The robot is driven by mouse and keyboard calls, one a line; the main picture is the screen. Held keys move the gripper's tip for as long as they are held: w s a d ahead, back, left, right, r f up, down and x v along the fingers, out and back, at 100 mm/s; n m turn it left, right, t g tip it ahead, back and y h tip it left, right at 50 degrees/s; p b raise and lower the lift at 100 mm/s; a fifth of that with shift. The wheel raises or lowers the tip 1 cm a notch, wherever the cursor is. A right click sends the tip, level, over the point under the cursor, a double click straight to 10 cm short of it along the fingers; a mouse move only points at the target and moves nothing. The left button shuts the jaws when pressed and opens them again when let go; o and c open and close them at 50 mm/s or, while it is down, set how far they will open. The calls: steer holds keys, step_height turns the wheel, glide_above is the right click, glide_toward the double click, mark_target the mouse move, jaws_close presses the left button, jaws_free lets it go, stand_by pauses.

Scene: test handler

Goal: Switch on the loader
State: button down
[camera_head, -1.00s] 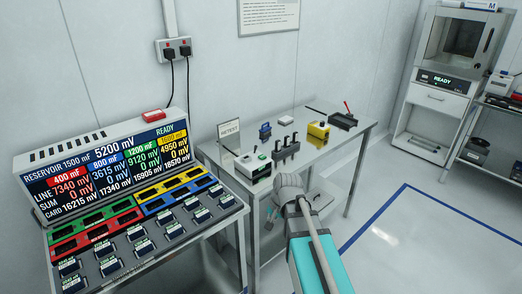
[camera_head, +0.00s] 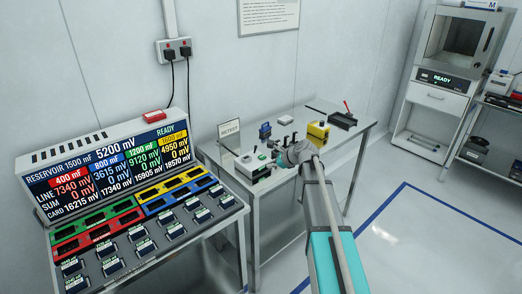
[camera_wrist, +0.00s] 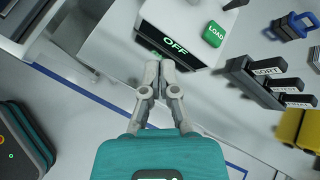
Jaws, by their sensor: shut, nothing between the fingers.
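The loader is a white box (camera_head: 250,168) on the side table. In the wrist view its black front panel (camera_wrist: 182,40) reads OFF in green, and a green LOAD button (camera_wrist: 213,34) sits on its white top, right of the panel. My gripper (camera_wrist: 160,66) is shut and empty. In the wrist view its fingertips overlap the lower edge of the black panel; I cannot tell whether they touch it. In the head view my wrist is just right of the loader, and the fingertips are too small to make out.
A black rack with labelled levers (camera_wrist: 255,84), a blue padlock-like item (camera_wrist: 291,26) and a yellow block (camera_wrist: 290,127) stand right of the loader. A sign (camera_head: 229,133) stands behind it. A console with a lit display (camera_head: 105,160) is at left. The floor at right is clear.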

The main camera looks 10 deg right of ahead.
mark_target(261, 154)
steer(key=w+d+r+m+t, duration=0.2)
steer(key=w+d+r+m, duration=0.1)
steer(key=w+d+m, duration=0.1)
steer(key=shift+w+r+m+y, duration=0.15)
steer(key=shift+w+m+y, duration=0.25)
steer(key=shift+w+m, duration=0.6)
steer(key=shift+w+a, duration=0.1)
steer(key=shift+w, duration=0.15)
steer(key=shift+b+x, duration=2.25)
steer(key=shift+x, duration=2.65)
steer(key=shift+w+r+g+p, duration=0.2)
steer(key=shift+g+p, duration=0.1)
steer(key=shift+p, duration=0.6)
